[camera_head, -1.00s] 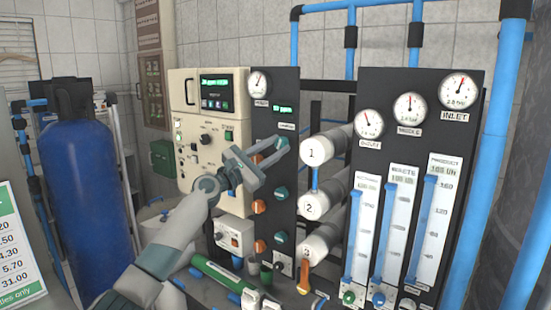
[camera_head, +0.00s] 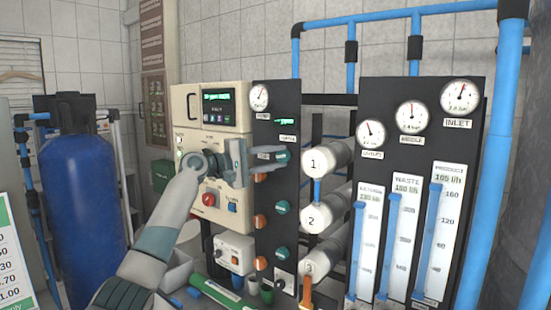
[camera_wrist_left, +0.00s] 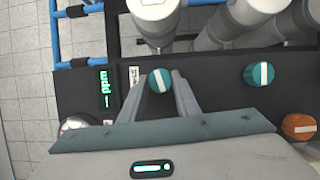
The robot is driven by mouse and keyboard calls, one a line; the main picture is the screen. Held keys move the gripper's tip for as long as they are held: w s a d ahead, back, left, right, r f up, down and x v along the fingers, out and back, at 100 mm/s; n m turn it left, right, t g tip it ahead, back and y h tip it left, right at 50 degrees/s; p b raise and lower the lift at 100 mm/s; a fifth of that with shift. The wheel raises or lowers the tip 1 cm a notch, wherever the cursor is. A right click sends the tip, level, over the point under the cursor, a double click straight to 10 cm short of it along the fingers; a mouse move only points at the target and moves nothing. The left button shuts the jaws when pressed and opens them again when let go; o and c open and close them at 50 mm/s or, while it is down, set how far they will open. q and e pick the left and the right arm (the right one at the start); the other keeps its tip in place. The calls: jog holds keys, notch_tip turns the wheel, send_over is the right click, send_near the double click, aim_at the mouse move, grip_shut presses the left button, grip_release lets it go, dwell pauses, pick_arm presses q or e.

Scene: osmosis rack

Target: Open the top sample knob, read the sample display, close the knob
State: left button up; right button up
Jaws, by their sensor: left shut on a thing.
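The top sample knob (camera_head: 282,156) is a round teal knob with a white bar, high on the narrow black panel. In the left wrist view the knob (camera_wrist_left: 161,80) sits between the fingertips, its bar running nearly up and down in the picture. My left gripper (camera_head: 268,156) reaches it from the left and is shut on it. In the head view the fingers partly cover the knob's surroundings. The sample display (camera_head: 287,121), a small green "ppm" readout, is just above the knob. My right gripper is not in view.
More teal knobs (camera_head: 282,208) and orange knobs (camera_head: 260,222) sit lower on the panel (camera_head: 272,190). White numbered cylinders (camera_head: 318,160) stick out close to its right. A cream control box (camera_head: 190,128) stands left, a blue tank (camera_head: 78,190) further left.

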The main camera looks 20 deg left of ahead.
pick_arm(q)
jog(key=shift+m+g+y+p, duration=0.4)
jog(key=shift+m+g+p, duration=0.1)
jog(key=shift+m, duration=0.9)
jog(key=o, duration=1)
jog(key=shift+o, duration=0.2)
jog(key=shift+r, duration=0.1)
